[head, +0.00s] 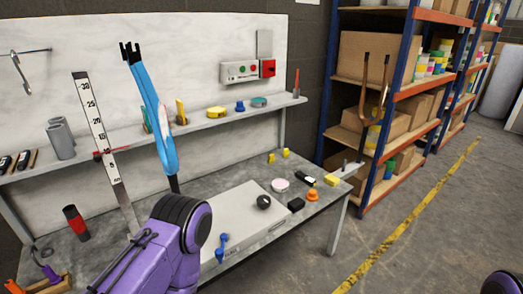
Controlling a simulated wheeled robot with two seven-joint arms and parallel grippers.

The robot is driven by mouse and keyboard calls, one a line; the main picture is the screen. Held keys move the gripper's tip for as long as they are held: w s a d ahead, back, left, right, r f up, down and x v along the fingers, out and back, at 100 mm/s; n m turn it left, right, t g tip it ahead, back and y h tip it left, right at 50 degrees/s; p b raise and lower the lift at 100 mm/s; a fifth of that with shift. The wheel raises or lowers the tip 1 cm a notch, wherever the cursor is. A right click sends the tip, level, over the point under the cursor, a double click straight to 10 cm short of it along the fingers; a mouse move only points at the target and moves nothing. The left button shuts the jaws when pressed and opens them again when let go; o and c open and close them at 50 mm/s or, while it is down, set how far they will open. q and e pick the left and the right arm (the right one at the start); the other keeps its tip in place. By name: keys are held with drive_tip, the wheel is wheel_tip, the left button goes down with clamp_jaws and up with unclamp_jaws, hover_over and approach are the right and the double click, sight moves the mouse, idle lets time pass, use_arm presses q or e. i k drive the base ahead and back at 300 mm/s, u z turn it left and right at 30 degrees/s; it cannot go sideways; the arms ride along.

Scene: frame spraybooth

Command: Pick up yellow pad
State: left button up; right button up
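A small yellow block (331,180), which looks like the yellow pad, lies flat on the right end of the grey workbench (262,172), near its edge. Two smaller yellow pieces (271,158) (285,153) stand further back on the bench. My purple left arm (165,245) reaches in at the bottom, in front of the bench, well left of the yellow block. Nothing touches the yellow block.
Near the yellow block are an orange knob-like piece (312,195), a black block (296,205), a dark device (305,178) and a pale pink disc (279,185). Loaded shelving (400,95) stands behind right.

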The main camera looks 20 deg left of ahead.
sight(332, 181)
drive_tip(key=z, duration=0.6)
drive_tip(key=k, duration=0.65)
drive_tip(key=z, duration=0.8)
drive_tip(key=i, duration=3)
drive_tip(key=u, duration=1.4)
drive_tip(key=i, duration=0.9)
drive_tip(key=u, duration=0.95)
